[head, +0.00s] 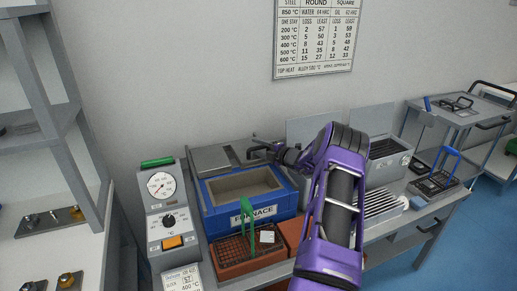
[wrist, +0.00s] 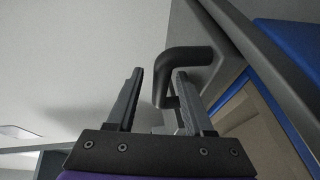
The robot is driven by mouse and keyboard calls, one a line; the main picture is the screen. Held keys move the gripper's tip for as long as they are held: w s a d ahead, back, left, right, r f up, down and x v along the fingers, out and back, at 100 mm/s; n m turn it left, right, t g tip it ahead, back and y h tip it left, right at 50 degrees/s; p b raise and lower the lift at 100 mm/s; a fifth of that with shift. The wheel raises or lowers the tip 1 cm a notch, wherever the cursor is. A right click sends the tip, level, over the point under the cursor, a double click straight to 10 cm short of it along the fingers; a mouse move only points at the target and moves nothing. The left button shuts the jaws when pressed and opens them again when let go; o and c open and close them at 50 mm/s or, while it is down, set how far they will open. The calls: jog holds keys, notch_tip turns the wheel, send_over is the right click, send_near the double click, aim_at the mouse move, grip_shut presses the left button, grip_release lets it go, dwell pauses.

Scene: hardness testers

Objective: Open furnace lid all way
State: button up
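The blue furnace (head: 222,218) stands on the bench with its beige chamber (head: 243,184) uncovered. Its grey lid (head: 210,159) lies behind the chamber opening, clear of most of it; its exact angle is hard to tell. In the wrist view the lid's edge (wrist: 238,42) runs diagonally at the right, with a black bent handle (wrist: 186,57) on it. My gripper (head: 262,149) is at the lid's right side. In the wrist view my gripper (wrist: 157,75) has its fingers apart, with the handle's end between them, nearer the right finger. Contact cannot be told.
A control box (head: 166,205) with dials stands left of the furnace. A brick-red tray (head: 232,268) with a green-handled basket is in front. A grey tank (head: 385,163) stands to the right. The wall (head: 200,70) is close behind.

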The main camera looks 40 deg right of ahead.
jog(key=p+v, duration=0.1)
jog(key=v, duration=1.6)
jog(key=shift+s+r, duration=0.15)
jog(key=shift+s, duration=0.05)
